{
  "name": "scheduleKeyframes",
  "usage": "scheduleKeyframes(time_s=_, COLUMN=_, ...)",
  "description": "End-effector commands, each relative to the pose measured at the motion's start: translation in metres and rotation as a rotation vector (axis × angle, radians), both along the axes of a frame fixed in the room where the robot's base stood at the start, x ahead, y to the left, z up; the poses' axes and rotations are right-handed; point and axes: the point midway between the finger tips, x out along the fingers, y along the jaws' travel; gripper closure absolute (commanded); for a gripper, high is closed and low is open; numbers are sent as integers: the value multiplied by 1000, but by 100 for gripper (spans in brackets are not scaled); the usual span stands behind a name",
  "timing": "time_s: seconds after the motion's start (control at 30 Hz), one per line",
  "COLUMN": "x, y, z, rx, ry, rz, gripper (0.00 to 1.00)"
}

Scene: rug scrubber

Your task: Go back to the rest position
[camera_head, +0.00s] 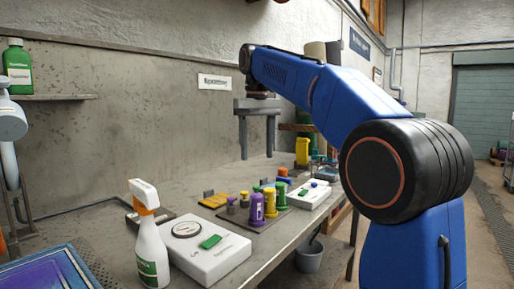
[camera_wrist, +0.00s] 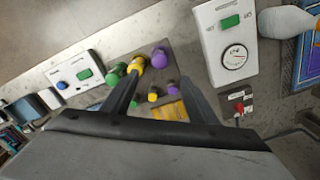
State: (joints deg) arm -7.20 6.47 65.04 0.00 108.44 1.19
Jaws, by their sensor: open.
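My gripper (camera_head: 257,146) hangs from my blue arm above the workbench (camera_head: 95,215), with its two fingers pointing down. It is open, and nothing is between the fingers. In the wrist view my gripper (camera_wrist: 158,95) shows both fingers spread apart, over the tray of coloured bottles. In the head view, a purple bottle (camera_head: 257,209), a yellow bottle (camera_head: 269,200) and a green bottle (camera_head: 281,195) stand upright on the dark tray (camera_head: 236,217), below and apart from the fingers.
A spray bottle (camera_head: 150,240) and a white dial box (camera_head: 206,252) stand at the bench's front. A second white box (camera_head: 307,196) sits beyond the tray. A blue-purple rug (camera_head: 45,274) lies at lower left. A grey bucket (camera_head: 309,257) stands below the bench edge.

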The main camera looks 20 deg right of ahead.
Motion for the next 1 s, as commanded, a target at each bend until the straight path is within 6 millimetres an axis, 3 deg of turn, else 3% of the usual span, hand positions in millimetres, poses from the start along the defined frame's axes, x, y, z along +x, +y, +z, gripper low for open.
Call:
scheduleKeyframes(time_s=0.63, x=-5, y=-2, z=4, rx=1, ry=-5, rz=-2, gripper=46)
scheduleKeyframes(time_s=0.77, x=-22, y=-8, z=-4, rx=3, ry=-28, rz=-8, gripper=46)
scheduleKeyframes(time_s=1.0, x=-76, y=-24, z=-39, rx=10, ry=-95, rz=-25, gripper=46)
